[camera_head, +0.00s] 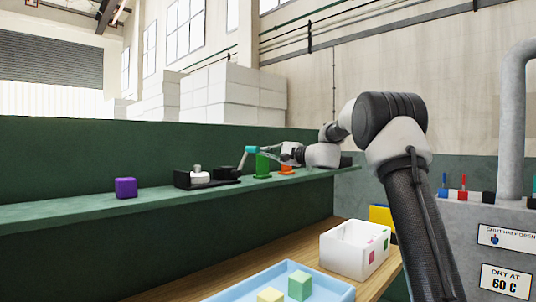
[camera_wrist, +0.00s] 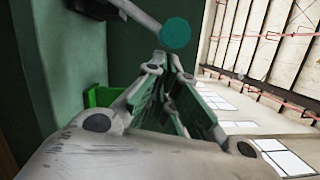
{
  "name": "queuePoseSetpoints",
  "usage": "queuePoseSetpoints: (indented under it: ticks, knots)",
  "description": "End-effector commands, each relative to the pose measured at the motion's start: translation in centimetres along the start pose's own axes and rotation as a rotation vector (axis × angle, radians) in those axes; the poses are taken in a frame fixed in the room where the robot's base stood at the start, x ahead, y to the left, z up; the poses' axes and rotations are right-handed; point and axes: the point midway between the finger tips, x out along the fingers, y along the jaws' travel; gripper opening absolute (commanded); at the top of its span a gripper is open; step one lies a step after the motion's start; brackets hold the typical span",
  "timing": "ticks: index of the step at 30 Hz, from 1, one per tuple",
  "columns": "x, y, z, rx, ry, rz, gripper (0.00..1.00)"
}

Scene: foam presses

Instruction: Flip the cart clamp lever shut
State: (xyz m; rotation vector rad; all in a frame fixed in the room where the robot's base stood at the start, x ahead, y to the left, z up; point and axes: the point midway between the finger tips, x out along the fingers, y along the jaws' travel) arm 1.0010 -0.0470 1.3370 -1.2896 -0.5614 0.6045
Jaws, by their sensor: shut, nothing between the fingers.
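The clamp lever is a grey bar (camera_wrist: 138,14) with a round teal knob (camera_wrist: 175,32) in the wrist view. In the head view its teal knob (camera_head: 251,150) stands raised, and the bar slants up to the right from a black base (camera_head: 207,183) on the green shelf. My gripper (camera_head: 262,153) is shut and empty, just right of the knob. In the wrist view its fingertips (camera_wrist: 167,62) meet just below the knob. I cannot tell whether they touch it.
A purple cube (camera_head: 126,187) sits left on the shelf (camera_head: 80,210). Green (camera_head: 262,167) and orange (camera_head: 287,169) pieces stand under my gripper. Below are a blue tray (camera_head: 335,290) with blocks and a white bin (camera_head: 345,253). A labelled grey machine (camera_head: 460,225) stands right.

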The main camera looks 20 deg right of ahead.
Motion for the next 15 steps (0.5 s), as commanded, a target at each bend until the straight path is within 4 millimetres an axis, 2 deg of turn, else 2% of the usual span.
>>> queuePoseSetpoints:
  ticks: [15]
  knots:
    - [0.12, -0.49, 0.57, -0.058, 0.0, 0.014, 0.0]
